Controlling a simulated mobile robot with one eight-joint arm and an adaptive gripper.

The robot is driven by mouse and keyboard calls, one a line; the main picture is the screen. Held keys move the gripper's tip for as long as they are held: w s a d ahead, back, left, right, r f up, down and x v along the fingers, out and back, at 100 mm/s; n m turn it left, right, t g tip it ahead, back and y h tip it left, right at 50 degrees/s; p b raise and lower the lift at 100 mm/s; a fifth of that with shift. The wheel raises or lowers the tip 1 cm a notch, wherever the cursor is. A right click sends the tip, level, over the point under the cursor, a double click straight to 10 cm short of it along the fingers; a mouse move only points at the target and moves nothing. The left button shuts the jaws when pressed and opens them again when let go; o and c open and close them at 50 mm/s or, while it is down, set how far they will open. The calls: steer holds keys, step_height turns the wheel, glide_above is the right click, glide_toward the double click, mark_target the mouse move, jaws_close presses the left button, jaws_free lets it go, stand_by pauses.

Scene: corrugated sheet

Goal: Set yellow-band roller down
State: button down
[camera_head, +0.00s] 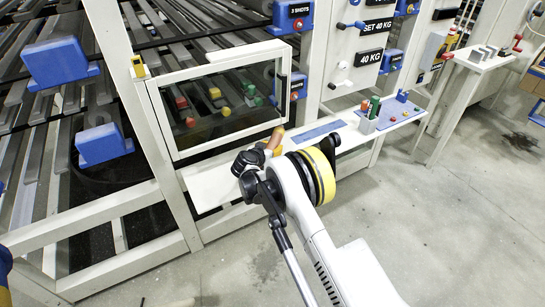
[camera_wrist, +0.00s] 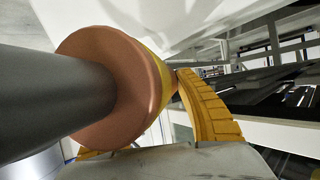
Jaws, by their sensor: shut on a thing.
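The yellow-band roller shows large in the wrist view (camera_wrist: 105,72), with a brown-orange round end and a yellow band behind it. A thick dark grey cylinder extends from its end towards the left edge. My gripper (camera_wrist: 135,115) is shut on the roller, with a ridged yellow finger against its right side; the other finger is mostly hidden. In the head view the roller (camera_head: 276,137) is a small brown-orange piece in my gripper (camera_head: 271,148), above or at the white shelf (camera_head: 215,187). I cannot tell whether it touches the shelf.
A blue mat (camera_head: 318,131) lies on the shelf to the right of my gripper. Further right stand green and red-orange pieces (camera_head: 373,107) and another blue mat (camera_head: 404,112). A white-framed clear panel (camera_head: 222,97) stands behind, with coloured pieces beyond it. The shelf's left part is clear.

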step_height(320, 180, down, 4)
steer(key=shift+b, duration=1.05)
steer(key=shift+r, duration=0.1)
steer(key=c, duration=0.8)
jaws_free()
steer(key=shift+c, duration=0.2)
